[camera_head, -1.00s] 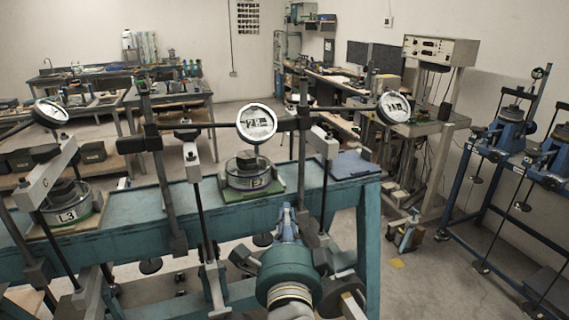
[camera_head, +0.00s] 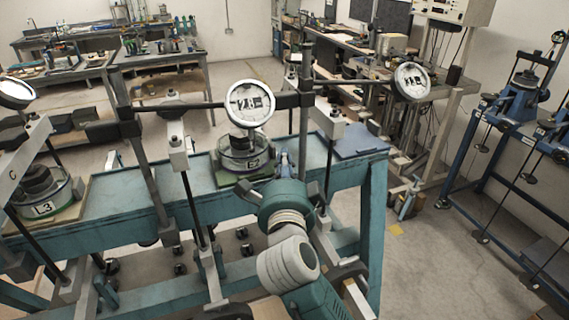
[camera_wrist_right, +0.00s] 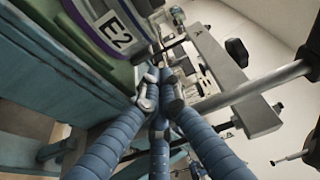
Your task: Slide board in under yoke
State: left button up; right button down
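The board (camera_head: 226,180) is a green plate on the teal bench. It carries a round clear cell (camera_head: 246,156) labelled E2. The yoke seems to be the upright frame with dark post (camera_head: 305,115) and crossbar holding a dial; the cell stands below that dial, but I cannot tell how far under the yoke it is. My right gripper (camera_head: 284,167) is just right of the board. In the right wrist view its blue ribbed fingers (camera_wrist_right: 158,92) come together beside the board's edge (camera_wrist_right: 118,75), with nothing clearly held; contact is unclear. My left gripper is not in view.
A second cell (camera_head: 44,195) labelled L3 stands at the left. Pale lever beams (camera_head: 178,152) and thin rods flank the board. A flat blue-grey plate (camera_head: 356,140) lies at the bench's right end. Blue frames (camera_head: 520,105) stand at the far right.

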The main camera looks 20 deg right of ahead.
jog(key=x, duration=0.4)
jog(key=shift+w+p, duration=0.15)
jog(key=shift+p, duration=0.25)
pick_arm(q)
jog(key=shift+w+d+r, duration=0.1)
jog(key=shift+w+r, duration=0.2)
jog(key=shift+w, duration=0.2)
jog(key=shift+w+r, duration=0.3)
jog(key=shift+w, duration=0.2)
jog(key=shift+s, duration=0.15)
